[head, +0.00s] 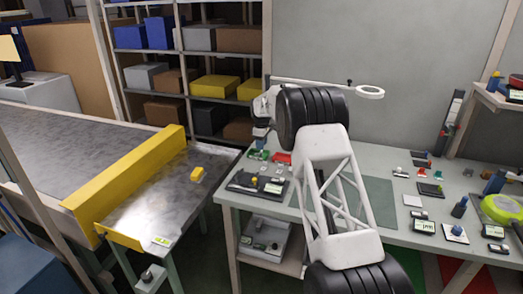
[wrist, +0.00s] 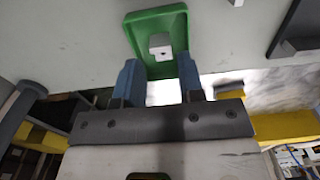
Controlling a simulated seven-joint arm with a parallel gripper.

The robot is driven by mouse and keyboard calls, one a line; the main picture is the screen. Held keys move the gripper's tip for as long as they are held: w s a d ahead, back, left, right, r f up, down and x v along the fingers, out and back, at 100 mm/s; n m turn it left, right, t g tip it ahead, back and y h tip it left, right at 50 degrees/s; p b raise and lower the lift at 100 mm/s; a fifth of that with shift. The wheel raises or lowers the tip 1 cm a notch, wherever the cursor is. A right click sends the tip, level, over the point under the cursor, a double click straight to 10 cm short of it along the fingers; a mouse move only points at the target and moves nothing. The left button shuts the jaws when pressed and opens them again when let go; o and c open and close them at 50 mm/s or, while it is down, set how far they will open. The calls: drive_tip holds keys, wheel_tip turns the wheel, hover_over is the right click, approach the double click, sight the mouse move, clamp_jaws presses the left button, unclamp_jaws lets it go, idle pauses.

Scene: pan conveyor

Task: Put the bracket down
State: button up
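A small pale grey piece with a dark hole (wrist: 160,44), which looks like the bracket, lies inside a green tray (wrist: 133,34) in the wrist view. The green tray also shows in the head view (head: 257,155), at the back left of the workbench. My gripper (wrist: 158,75) has its two blue fingers apart, pointing at the near end of the tray. No part is seen clamped between them, and the grey piece lies beyond the fingertips. In the head view my gripper (head: 262,138) is above the tray, partly hidden by my arm.
A red tray (head: 281,157) is next to the green one. A dark fixture board (head: 245,182) lies in front of them. Small parts crowd the right of the workbench (head: 400,233). To the left, a metal conveyor table (head: 150,205) has a yellow barrier (head: 130,180) and a yellow block (head: 197,174).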

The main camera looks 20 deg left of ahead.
wheel_tip(320, 180, up, 8)
drive_tip(key=shift+f, duration=0.25)
idle(0.5)
drive_tip(key=shift+r, duration=0.1)
idle(0.4)
